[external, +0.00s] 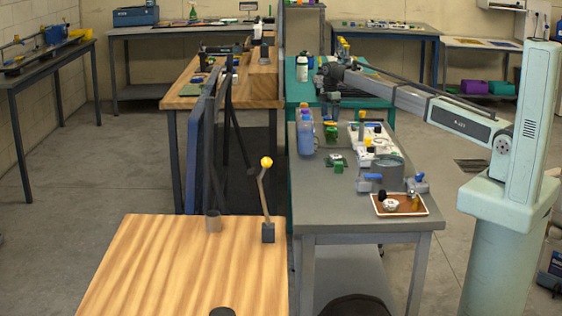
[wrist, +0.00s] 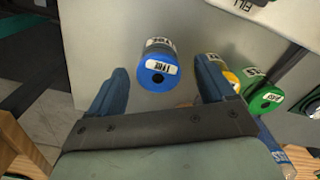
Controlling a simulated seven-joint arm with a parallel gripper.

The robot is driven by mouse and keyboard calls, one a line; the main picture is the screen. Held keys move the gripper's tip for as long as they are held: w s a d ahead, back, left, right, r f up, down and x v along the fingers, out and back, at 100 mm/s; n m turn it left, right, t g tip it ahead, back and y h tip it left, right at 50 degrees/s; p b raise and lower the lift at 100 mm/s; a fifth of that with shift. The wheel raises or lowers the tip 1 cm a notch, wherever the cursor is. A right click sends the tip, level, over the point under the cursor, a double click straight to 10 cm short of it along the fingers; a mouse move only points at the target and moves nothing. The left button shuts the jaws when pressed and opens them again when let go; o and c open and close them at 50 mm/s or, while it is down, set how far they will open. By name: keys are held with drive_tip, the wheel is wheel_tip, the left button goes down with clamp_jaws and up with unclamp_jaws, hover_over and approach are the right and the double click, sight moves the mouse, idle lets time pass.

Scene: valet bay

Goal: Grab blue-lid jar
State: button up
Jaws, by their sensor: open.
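The blue-lid jar (wrist: 157,72) has a round blue lid with a dark centre spot and a white label with black print. In the wrist view it lies between the two blue fingers of my gripper (wrist: 163,66), with clear gaps on both sides. The fingers are open and do not touch it. In the external view my gripper (external: 331,92) hangs over the far part of the grey bench. The jar is too small to make out surely there.
On the grey bench (external: 318,190), blue bottles (external: 305,137) stand at the left edge and a brown tray (external: 400,211) lies near the front.

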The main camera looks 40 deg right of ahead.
sight(329, 117)
drive_tip(key=shift+w+f, duration=0.1)
drive_tip(key=shift+f, duration=1.85)
drive_tip(key=shift+c, duration=0.4)
drive_tip(key=c, duration=1)
drive_tip(key=shift+r, duration=0.1)
